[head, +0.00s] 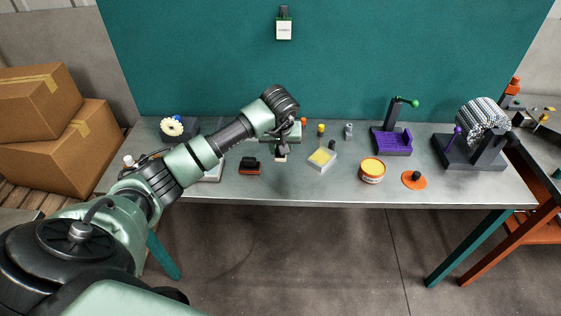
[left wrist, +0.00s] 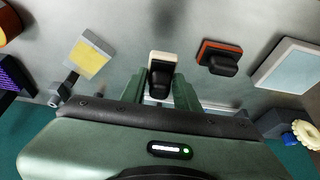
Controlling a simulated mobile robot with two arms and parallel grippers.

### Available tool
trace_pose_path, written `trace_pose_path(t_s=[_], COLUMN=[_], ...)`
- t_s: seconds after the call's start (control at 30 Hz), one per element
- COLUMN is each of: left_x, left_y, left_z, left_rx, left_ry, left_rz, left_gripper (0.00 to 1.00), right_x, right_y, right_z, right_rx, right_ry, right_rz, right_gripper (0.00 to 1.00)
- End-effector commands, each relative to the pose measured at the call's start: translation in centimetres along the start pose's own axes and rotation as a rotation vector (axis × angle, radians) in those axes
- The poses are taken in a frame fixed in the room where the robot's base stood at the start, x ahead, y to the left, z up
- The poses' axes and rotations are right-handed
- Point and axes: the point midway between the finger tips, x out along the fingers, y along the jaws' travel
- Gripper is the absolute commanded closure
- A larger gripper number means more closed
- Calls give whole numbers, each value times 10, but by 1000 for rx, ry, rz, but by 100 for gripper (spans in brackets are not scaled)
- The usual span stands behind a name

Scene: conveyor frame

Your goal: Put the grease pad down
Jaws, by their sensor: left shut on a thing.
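The grease pad, a small cream block with a black grip, is between the fingers of my left gripper (head: 281,152). In the left wrist view the black grip and cream pad (left wrist: 162,60) show just beyond the fingertips, and my left gripper (left wrist: 160,88) is shut on the grip. In the head view the gripper hangs low over the grey workbench (head: 320,193), and only a little cream of the pad shows below it. I cannot tell whether the pad touches the bench top. My right gripper is not in view.
Left of the pad lies a red-edged black-handled block (head: 250,167); right of it stands a clear box with a yellow top (head: 321,158). Farther right are a yellow-lidded tub (head: 372,170), an orange disc (head: 414,180) and a purple fixture (head: 392,141). Bench in front is bare.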

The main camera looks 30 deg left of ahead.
Motion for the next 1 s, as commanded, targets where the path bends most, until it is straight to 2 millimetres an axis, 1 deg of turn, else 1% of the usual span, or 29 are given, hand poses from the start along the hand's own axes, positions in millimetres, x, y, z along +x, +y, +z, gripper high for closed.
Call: trace_pose_path(t_s=[0.03,0.1,0.33,0.5,0.57,0.83,0.97,1.0], left_x=[8,16,31,55,60,63,67,66], left_y=[0,0,0,1,0,0,0,0], left_z=[4,8,14,25,26,27,28,28], left_rx=[-2,-1,0,-2,-1,0,0,0], left_ry=[-3,-2,0,-3,-1,2,3,3], left_rz=[0,1,1,1,0,0,0,0], left_gripper=[100,100,100,100,100,100,100,58], right_x=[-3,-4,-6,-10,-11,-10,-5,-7], right_y=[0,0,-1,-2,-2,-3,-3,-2], right_z=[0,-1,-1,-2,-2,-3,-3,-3], right_rx=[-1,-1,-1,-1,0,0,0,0], right_ry=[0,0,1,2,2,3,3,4], right_rz=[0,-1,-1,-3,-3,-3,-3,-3], right_gripper=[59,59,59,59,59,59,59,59])
